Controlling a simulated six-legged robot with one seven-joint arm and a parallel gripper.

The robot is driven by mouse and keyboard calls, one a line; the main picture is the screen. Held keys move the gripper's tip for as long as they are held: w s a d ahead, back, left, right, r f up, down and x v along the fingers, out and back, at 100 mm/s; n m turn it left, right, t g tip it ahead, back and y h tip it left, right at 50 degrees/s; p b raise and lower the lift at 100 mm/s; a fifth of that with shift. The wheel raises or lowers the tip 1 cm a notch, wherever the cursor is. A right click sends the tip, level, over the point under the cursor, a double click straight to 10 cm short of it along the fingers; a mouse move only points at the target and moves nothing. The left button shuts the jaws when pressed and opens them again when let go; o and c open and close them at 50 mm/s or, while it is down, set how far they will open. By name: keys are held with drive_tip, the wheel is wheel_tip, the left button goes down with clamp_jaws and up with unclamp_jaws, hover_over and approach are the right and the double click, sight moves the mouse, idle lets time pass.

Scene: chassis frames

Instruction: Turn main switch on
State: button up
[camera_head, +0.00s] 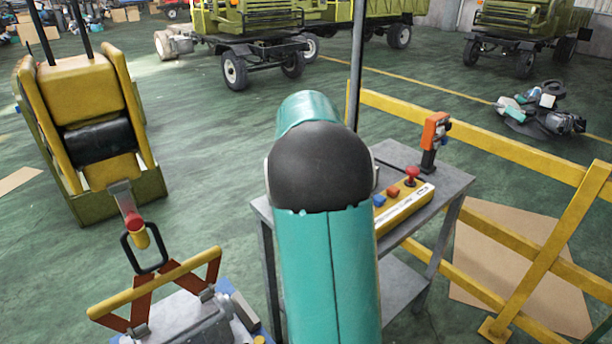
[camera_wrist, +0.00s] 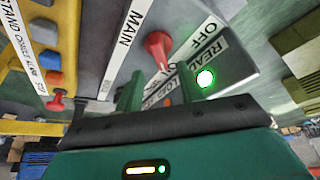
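A red switch handle (camera_wrist: 158,48) sticks up from the panel by the MAIN (camera_wrist: 131,22) and OFF (camera_wrist: 208,30) labels. My gripper (camera_wrist: 160,84) is open, with its two green fingers apart and pointing at the panel. The red handle appears between and beyond the fingertips; I cannot tell whether they touch it. A round green light (camera_wrist: 205,78) glows right of the right finger. The panel's lower part is hidden by my gripper. In the head view my teal arm hides the gripper and the switch.
A yellow button box (camera_head: 405,208) lies on a grey metal table (camera_head: 455,185), with an orange device (camera_head: 435,130) behind it. The box also shows at the left of the wrist view (camera_wrist: 38,50). A yellow railing (camera_head: 500,145) stands to the right.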

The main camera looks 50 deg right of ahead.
drive_tip(key=v, duration=0.8)
drive_tip(key=shift+a, duration=0.1)
drive_tip(key=s+a+r+n+t+y, duration=0.1)
drive_tip(key=s+a+n, duration=0.2)
drive_tip(key=a, duration=0.9)
drive_tip(key=s+a+r+n+t+y, duration=0.1)
drive_tip(key=s+a+n, duration=0.15)
drive_tip(key=a, duration=0.95)
drive_tip(key=s+a+f+n, duration=0.2)
drive_tip(key=s+a+f, duration=0.1)
drive_tip(key=s+a, duration=0.4)
drive_tip(key=s+a+f+n+y, duration=0.1)
drive_tip(key=s+a+f+n, duration=0.2)
drive_tip(key=s+a, duration=0.4)
drive_tip(key=shift+a+t+y, duration=0.3)
drive_tip(key=shift+a+t, duration=0.1)
drive_tip(key=shift+a, duration=0.1)
